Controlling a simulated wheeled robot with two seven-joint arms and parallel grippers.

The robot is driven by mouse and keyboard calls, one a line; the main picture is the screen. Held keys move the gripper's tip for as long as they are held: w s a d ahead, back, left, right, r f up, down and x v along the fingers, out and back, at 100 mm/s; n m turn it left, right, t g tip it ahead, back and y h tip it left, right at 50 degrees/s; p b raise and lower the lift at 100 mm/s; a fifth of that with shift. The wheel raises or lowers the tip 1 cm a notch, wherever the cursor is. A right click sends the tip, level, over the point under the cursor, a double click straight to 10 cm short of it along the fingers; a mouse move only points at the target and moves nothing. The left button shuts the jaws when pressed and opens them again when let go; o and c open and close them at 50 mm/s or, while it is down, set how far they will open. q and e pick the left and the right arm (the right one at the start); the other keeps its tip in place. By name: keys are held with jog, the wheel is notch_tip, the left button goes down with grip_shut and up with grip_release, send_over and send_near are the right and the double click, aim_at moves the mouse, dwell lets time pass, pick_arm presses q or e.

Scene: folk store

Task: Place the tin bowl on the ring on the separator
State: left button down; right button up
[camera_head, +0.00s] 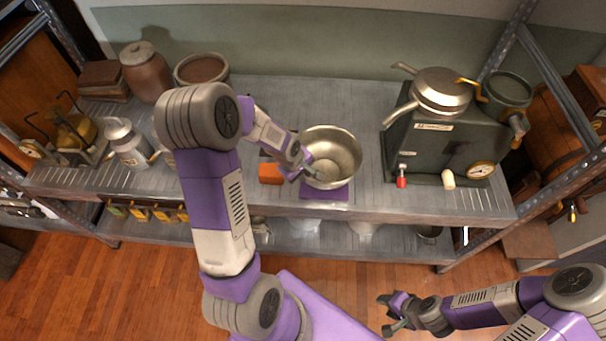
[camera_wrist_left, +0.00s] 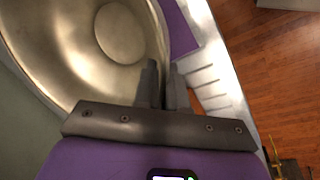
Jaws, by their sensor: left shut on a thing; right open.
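The tin bowl (camera_head: 340,150), wide and shiny, is upright at the middle of the shelf, over a purple mat (camera_head: 325,194); I cannot tell whether it touches the mat. My left gripper (camera_head: 312,172) is shut on the bowl's near-left rim. In the left wrist view the bowl (camera_wrist_left: 70,50) fills the upper left, with the gripper fingers (camera_wrist_left: 164,85) at its rim. The separator (camera_head: 440,145) is a dark green box to the right, with a round metal lidded piece (camera_head: 440,90) on top. I cannot make out a separate ring. My right gripper (camera_head: 391,314) is open and empty, low in front of the shelf.
An orange block (camera_head: 270,173) lies just left of the bowl. A milk can (camera_head: 125,143), a brown jar (camera_head: 146,72) and a wide pot (camera_head: 201,69) stand at left. A green cylinder (camera_head: 510,88) stands at the separator's right. The shelf behind the bowl is clear.

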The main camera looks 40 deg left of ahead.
pick_arm(q)
jog(key=shift+r, duration=0.2)
jog(key=shift+f, duration=0.15)
jog(key=c, duration=1.6)
grip_release()
jog(key=shift+f, duration=0.1)
jog(key=o, duration=0.4)
